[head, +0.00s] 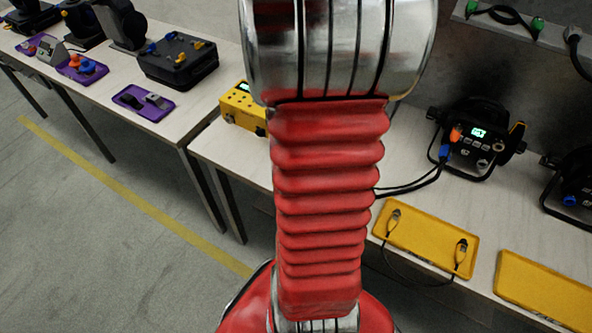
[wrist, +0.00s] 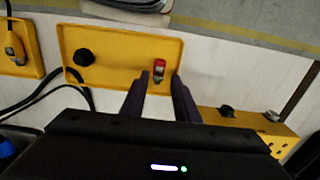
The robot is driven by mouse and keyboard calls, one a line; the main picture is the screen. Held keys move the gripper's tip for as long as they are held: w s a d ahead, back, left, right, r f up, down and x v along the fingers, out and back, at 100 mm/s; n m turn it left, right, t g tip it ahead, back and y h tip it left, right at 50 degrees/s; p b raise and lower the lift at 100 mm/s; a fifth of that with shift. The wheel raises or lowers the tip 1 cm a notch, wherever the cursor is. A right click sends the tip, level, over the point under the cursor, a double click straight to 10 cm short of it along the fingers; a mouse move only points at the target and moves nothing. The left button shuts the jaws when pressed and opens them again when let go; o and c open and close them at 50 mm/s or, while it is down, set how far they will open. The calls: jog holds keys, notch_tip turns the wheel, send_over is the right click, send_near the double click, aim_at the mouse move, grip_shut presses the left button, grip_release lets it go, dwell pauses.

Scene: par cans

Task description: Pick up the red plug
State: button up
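The red plug (wrist: 159,70) is a small red piece with a pale band and a dark part. It is in a shallow yellow tray (wrist: 120,41) in the wrist view, near the tray's right end. My gripper (wrist: 160,78) is open, with one dark finger on each side of the plug in the picture. I cannot tell how far the fingertips are above the tray. The plug and my gripper do not show in the head view, where my red and metal arm blocks the middle.
A round black piece (wrist: 84,57) is in the same tray. A yellow box (wrist: 255,127) with connectors stands at the right; it shows in the head view (head: 241,108). Another yellow tray (head: 421,236) holds a cable. A black lamp (head: 474,140) stands behind it.

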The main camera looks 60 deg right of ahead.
jog(key=shift+f, duration=0.1)
jog(key=shift+f, duration=2.55)
grip_shut()
